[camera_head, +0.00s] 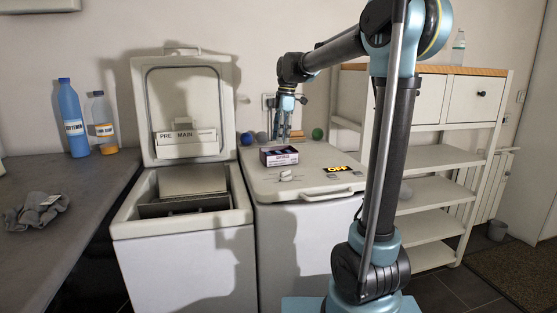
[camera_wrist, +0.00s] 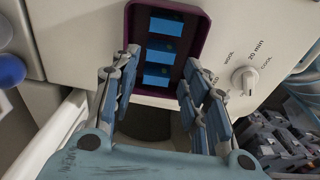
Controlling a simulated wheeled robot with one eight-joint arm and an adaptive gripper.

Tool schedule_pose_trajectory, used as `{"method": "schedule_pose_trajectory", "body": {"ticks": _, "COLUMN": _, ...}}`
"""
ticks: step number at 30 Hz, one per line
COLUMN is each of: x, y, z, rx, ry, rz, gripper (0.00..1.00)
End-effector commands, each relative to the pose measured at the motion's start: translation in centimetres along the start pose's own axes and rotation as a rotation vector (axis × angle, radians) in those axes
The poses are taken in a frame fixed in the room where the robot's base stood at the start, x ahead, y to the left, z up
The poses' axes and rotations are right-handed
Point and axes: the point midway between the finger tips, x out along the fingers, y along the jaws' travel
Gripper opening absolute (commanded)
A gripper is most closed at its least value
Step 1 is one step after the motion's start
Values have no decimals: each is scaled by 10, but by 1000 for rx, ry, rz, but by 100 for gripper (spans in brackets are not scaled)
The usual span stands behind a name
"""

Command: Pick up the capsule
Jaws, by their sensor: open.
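A small open box with a dark purple rim (camera_head: 279,163) sits on the closed lid of the right-hand machine (camera_head: 320,160). In the wrist view the box (camera_wrist: 202,30) shows three blue capsules in a column: a far one (camera_wrist: 166,22), a middle one (camera_wrist: 161,51) and a near one (camera_wrist: 157,75). My gripper (camera_head: 284,139) points down over the box in the head view. In the wrist view my gripper (camera_wrist: 160,68) is open and empty, its fingers on either side of the box's near end. I cannot tell the exact height above the capsules.
A dial knob (camera_wrist: 244,80) is right of the box. Several coloured balls, one green (camera_head: 317,133), stand behind the box. The left machine (camera_head: 181,240) has its lid up. Bottles (camera_head: 72,118) and a grey cloth (camera_head: 35,211) are on the left counter. A shelf unit (camera_head: 440,155) is right.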

Motion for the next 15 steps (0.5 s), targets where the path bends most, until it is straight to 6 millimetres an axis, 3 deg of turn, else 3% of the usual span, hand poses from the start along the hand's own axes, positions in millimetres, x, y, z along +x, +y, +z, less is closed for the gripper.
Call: {"method": "schedule_pose_trajectory", "body": {"ticks": 15, "x": 50, "y": 1, "z": 0, "rx": -1, "ry": 0, "rz": 0, "gripper": 42}}
